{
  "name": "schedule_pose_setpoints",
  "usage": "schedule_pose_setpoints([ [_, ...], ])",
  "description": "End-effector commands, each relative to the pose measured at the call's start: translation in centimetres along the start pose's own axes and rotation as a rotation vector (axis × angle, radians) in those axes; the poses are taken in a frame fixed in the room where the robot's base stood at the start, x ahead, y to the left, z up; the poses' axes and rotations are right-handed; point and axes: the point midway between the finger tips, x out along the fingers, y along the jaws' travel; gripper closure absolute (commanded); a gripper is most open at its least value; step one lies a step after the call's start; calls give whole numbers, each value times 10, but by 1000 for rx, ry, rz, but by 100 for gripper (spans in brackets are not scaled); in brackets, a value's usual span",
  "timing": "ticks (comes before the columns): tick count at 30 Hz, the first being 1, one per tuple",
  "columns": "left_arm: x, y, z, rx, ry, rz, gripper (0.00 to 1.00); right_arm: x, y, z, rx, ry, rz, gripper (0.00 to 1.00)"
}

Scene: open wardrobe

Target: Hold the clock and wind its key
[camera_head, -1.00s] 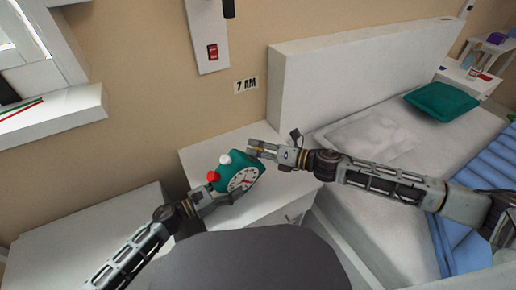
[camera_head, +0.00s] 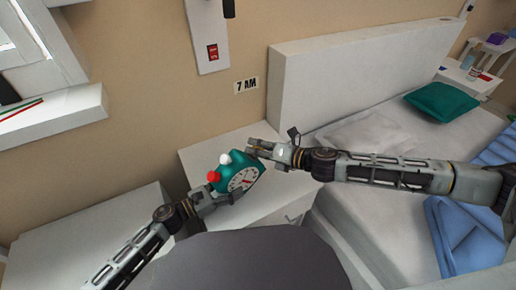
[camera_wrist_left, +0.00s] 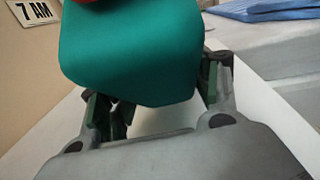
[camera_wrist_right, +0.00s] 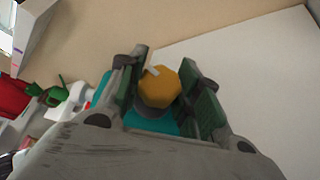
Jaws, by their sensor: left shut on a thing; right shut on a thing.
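The teal alarm clock (camera_head: 230,170) has a white dial, a red bell and a white bell, and it is tilted above the white bedside table. My left gripper (camera_head: 208,198) is shut on the clock's lower side; the clock's teal body (camera_wrist_left: 130,50) also fills the space between its fingers in the left wrist view. My right gripper (camera_head: 256,149) is at the clock's upper right, behind the dial. In the right wrist view the orange key (camera_wrist_right: 160,86) sits between the right fingers, with the teal body under it. In the head view the key is hidden.
The white bedside table (camera_head: 275,200) lies below the clock, its top otherwise bare. The bed's white headboard (camera_head: 350,75) stands to the right. A "7 AM" sign (camera_head: 246,86) and a red switch (camera_head: 212,52) are on the wall.

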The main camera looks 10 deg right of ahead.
Motion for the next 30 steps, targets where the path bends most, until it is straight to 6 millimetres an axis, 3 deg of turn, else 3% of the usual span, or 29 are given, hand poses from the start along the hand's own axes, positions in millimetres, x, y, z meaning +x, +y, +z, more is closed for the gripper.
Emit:
schedule_pose_setpoints([
  [30,2,-4,2,2,-4,-8,57,1,4,0,115,0,-215,90],
])
